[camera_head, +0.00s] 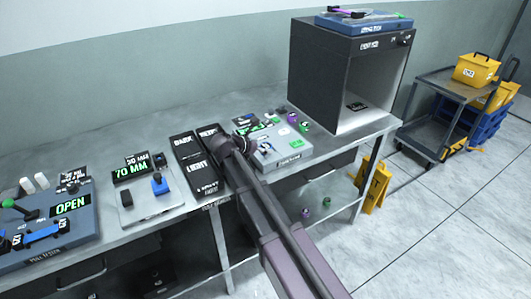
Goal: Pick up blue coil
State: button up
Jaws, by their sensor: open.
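My gripper (243,146) is over the workbench, at the left part of a light flat tray (290,158). Its fingers are small and partly hidden by my own arm, and I see nothing held in it. A blue block-like part (160,185) stands on the grey gauge with the "70 MM" display, left of the gripper.
A dark open-fronted cabinet (313,78) stands at the bench's right end. A cart (440,112) stands at right.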

jog(key=shift+w+d+f, duration=0.25)
jog(key=shift+w+d, duration=0.15)
jog(key=c, duration=1.2)
jog(key=shift+r, duration=0.15)
notch_tip(320, 180, up, 3)
jog(key=p, duration=0.3)
jog(key=s+d, duration=0.1)
jog(key=s, duration=0.4)
jog(key=s+d+r+p, duration=0.1)
jog(key=s+d, duration=0.1)
jog(key=s, duration=0.3)
jog(key=s+d, duration=0.1)
jog(key=s, duration=0.4)
jog(key=shift+s+d+r+p, duration=0.2)
jog(key=shift+s+r+p, duration=0.05)
jog(key=shift+r+p, duration=0.15)
